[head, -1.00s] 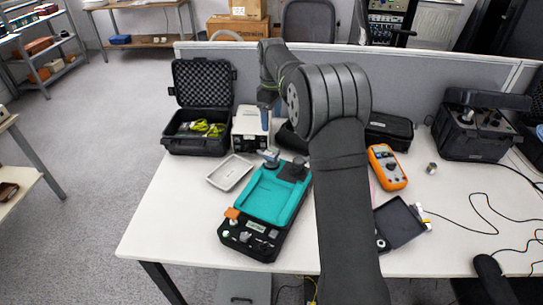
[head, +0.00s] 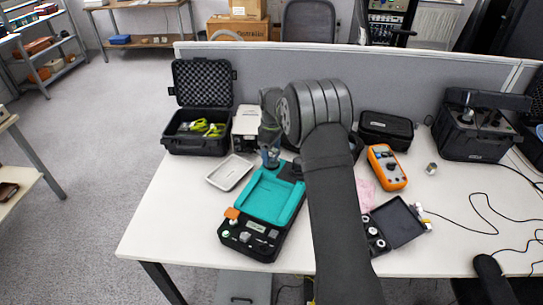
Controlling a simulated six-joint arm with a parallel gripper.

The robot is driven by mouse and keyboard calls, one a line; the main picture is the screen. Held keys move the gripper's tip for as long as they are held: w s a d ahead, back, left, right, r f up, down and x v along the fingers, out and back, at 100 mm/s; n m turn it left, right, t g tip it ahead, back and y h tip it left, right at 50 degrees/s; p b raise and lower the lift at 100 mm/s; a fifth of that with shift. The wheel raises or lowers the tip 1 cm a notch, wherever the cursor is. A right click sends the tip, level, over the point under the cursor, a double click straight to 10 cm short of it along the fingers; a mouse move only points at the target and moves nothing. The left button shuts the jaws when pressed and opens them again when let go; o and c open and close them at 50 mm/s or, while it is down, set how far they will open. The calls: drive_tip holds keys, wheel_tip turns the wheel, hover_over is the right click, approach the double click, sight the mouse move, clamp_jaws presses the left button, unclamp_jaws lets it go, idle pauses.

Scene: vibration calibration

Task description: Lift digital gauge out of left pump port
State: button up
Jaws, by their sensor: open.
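The pump (head: 270,197) is a teal-topped unit in a black case, lying on the white table. The blue-grey digital gauge (head: 270,163) is at the pump's far left corner, at the left port, and looks upright. It is small and mostly covered by my gripper. My gripper (head: 269,156) points down right over the gauge with its jaws open. I cannot tell whether the fingers touch it. The port opening itself is hidden. A black fitting (head: 290,171) stands at the far right corner, partly behind my arm.
A metal tray (head: 230,173) lies left of the pump. An open black case (head: 200,131) and a white box (head: 246,128) stand behind. An orange multimeter (head: 387,167) and a small open case (head: 398,224) are right of my arm. The table's front left is clear.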

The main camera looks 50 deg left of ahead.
sight(275, 153)
drive_tip(key=shift+f, duration=0.65)
drive_tip(key=c, duration=1.2)
drive_tip(key=shift+o, duration=0.2)
drive_tip(key=shift+r, duration=0.1)
drive_tip(key=shift+r, duration=0.55)
drive_tip(key=r, duration=0.2)
drive_tip(key=d+r, duration=0.1)
drive_tip(key=shift+w+r, duration=0.3)
drive_tip(key=shift+r, duration=0.05)
drive_tip(key=w+d+r, duration=0.4)
drive_tip(key=d+r, duration=0.5)
drive_tip(key=r, duration=0.1)
drive_tip(key=shift+w+d, duration=0.15)
drive_tip(key=shift+w, duration=0.25)
